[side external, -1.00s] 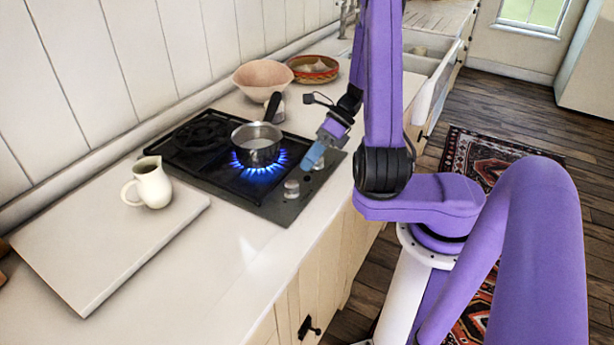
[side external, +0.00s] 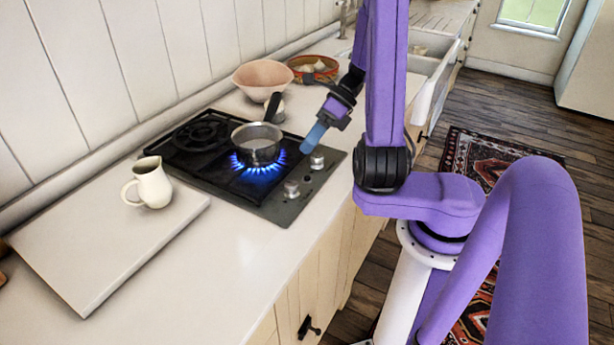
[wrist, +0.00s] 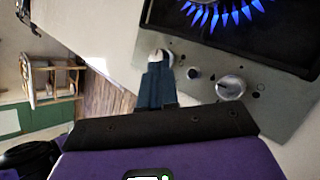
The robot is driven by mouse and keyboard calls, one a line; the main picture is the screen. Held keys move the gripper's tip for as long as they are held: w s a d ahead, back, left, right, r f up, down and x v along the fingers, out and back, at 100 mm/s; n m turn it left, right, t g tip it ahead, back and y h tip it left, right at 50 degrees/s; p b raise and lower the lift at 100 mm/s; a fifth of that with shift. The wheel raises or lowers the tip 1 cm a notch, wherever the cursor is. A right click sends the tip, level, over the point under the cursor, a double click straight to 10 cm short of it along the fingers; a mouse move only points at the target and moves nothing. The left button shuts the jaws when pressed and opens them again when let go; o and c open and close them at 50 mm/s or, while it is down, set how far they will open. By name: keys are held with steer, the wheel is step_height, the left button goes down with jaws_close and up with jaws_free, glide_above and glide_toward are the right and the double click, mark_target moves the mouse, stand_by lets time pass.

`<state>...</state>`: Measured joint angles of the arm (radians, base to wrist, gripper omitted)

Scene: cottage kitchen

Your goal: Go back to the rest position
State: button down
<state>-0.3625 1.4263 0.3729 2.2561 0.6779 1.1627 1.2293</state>
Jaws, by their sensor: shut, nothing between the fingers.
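My gripper (side external: 311,141) is shut and empty, with its blue fingers pointing down above the front right part of the stove (side external: 254,200). In the wrist view the closed fingers (wrist: 157,72) show in front of a silver knob (wrist: 162,58), which they partly cover. I cannot tell from these views whether the fingertips touch that knob. In the side view the knob (side external: 317,161) is just right of and below the fingertips. A second large knob (wrist: 231,87) is clear of the gripper. Blue flames (side external: 258,168) burn under a saucepan (side external: 258,146) on the front burner.
A cream pitcher (side external: 153,185) stands on a white board (side external: 105,250) at left. A pink bowl (side external: 263,78) and a patterned bowl (side external: 312,66) with pale items stand behind the stove. The counter between board and stove is clear.

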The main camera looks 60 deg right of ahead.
steer(key=shift+w+a+r+n+g, duration=0.1)
steer(key=shift+w+a+n+g, duration=0.2)
steer(key=shift+n, duration=0.2)
steer(key=a+n+g, duration=0.1)
steer(key=a+n, duration=0.1)
steer(key=n, duration=0.1)
steer(key=a+n+g+h, duration=0.1)
steer(key=a+n+g, duration=0.1)
steer(key=n, duration=0.2)
steer(key=w+a+r+n+g, duration=0.1)
steer(key=n, duration=0.3)
steer(key=shift+w+a+g+h, duration=0.1)
steer(key=shift+a+g+h, duration=0.3)
steer(key=n, duration=0.2)
steer(key=a+n, duration=0.1)
steer(key=shift+s+a+r+g+h, duration=0.1)
steer(key=shift+s+r+g+h, duration=0.1)
steer(key=shift+s+g+h, duration=0.15)
steer(key=s+a+r+n+t+h, duration=0.1)
steer(key=s+a+n+h, duration=0.1)
steer(key=s+n, duration=0.6)
steer(key=s+a+r+n+t+h, duration=0.1)
steer(key=s+n, duration=0.8)
steer(key=n, duration=1.2)
steer(key=shift+a+r+h, duration=0.7)
steer(key=shift+a+h, duration=0.3)
steer(key=shift+h, duration=0.25)
